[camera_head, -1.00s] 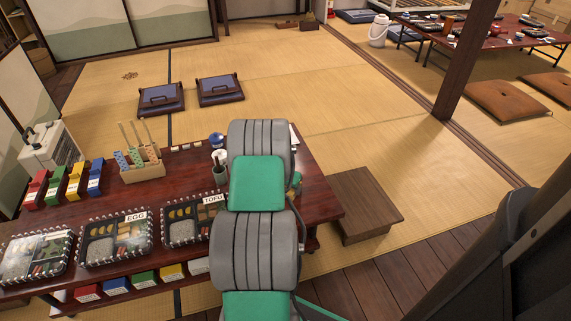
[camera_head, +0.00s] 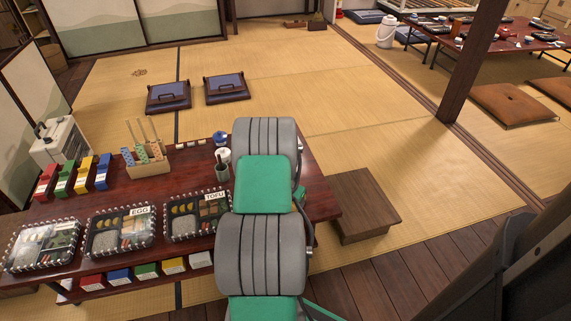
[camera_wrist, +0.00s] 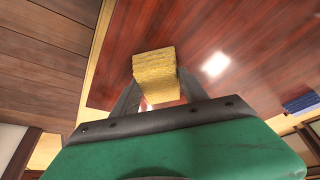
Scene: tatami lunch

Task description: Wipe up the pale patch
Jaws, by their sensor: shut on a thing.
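In the wrist view, my gripper (camera_wrist: 158,97) is shut on a yellow sponge (camera_wrist: 154,68), with a finger on each side. The sponge is over the dark red table (camera_wrist: 140,25); I cannot tell whether it touches the top. A small whitish spot (camera_wrist: 215,63) shows on the tabletop right of the sponge. I cannot tell whether it is the pale patch or reflected light. In the head view, my own arm hides the gripper, the sponge and part of the table (camera_head: 318,195).
Bento boxes (camera_head: 120,229) line the table's front left. A wooden holder (camera_head: 147,165), a dark cup (camera_head: 222,172) and coloured boxes (camera_head: 82,176) stand behind them. A low wooden step (camera_head: 362,198) is right of the table. Open tatami lies behind.

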